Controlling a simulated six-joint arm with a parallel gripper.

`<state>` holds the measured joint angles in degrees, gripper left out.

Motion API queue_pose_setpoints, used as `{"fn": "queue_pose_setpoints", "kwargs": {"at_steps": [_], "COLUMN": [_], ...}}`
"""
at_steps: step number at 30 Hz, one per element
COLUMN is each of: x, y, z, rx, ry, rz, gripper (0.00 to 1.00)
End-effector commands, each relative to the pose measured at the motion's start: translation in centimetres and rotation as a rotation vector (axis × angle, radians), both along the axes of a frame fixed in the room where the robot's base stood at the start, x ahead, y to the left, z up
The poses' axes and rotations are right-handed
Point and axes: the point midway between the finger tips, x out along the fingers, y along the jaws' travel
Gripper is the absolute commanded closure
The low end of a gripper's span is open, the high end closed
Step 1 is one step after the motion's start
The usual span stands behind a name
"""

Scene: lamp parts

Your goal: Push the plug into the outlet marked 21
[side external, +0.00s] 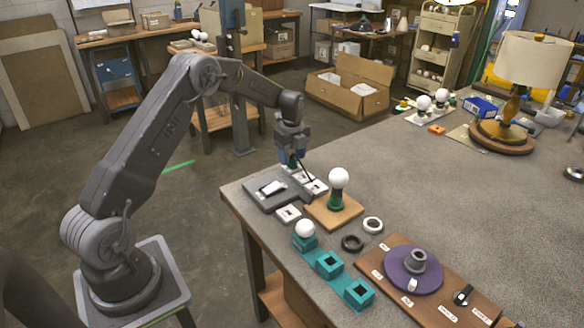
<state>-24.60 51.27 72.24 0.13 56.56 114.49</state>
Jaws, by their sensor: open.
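My gripper (291,160) is at the near-left end of the grey table, pointing down, and counts as open. It is just above a row of small white outlet plates (317,187) on the far side of a grey board (262,200). A small dark green piece shows right at the fingertips; I cannot tell whether it is the plug. A thin dark line, perhaps a cord, runs down from there over the plates. The gripper hides part of the row. The number 21 is not readable at this size.
A white bulb (338,178) on a green socket stands on a wooden base (345,211) just right of the board. Teal holders (329,264), two rings and a purple disc (400,275) lie nearer. A lamp (530,65) stands far right. The table's middle is clear.

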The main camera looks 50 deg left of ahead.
Motion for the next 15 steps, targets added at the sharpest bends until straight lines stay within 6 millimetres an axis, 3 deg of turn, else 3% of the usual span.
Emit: {"fn": "queue_pose_setpoints", "kwargs": {"at_steps": [9, 15], "x": [0.1, 0.1], "y": [0.0, 0.0], "z": [7.3, 10.5], "rx": [0.002, 0.001], "ry": [-0.005, -0.002], "rz": [0.000, 0.000], "gripper": [0.46, 0.46]}}
